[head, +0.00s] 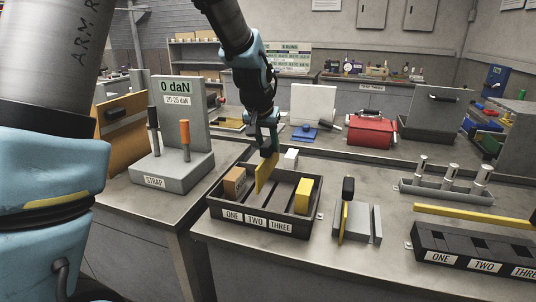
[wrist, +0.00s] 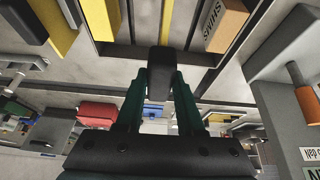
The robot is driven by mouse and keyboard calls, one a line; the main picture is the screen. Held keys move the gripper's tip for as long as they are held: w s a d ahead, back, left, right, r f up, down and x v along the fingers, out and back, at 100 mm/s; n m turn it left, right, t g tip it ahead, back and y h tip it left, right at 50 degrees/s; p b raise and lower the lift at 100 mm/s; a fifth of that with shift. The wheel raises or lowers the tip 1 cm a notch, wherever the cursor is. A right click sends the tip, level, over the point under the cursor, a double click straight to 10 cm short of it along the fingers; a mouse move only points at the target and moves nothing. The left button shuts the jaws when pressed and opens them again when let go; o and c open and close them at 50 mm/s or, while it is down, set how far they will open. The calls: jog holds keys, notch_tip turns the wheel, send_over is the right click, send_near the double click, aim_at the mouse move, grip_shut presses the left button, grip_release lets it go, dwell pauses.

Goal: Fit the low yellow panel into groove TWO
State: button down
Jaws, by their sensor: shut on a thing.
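My gripper (head: 267,146) is shut on the dark handle (wrist: 160,65) of a thin yellow panel (head: 266,173). The panel stands roughly upright, over or inside a dark open tray (head: 231,217) whose front labels read ONE, TWO and THREE. Its lower edge is near the part labelled TWO; I cannot tell whether it sits in a groove. A tan block (head: 235,182) marked SHIMS is on the ONE side, and a yellow block (head: 303,195) is on the THREE side.
A stand (head: 362,222) with a yellow plate and black knob is right of the tray. A black fixture (head: 470,250), also labelled ONE, TWO, THREE, stands at the front right. A grey strap gauge (head: 195,130) is to the left. A red toolbox (head: 371,131) stands behind.

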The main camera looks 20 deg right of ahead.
aim_at(268, 176)
notch_tip(268, 176, down, 2)
jog(key=shift+f+b, duration=0.2)
jog(key=shift+b, duration=0.1)
dwell(0.3)
jog(key=shift+a+f, duration=0.1)
jog(key=shift+f+b, duration=2.05)
jog(key=shift+f, duration=0.65)
jog(key=shift+f+b, duration=0.95)
jog(key=shift+f, duration=0.4)
jog(key=shift+c, duration=2.2)
grip_release()
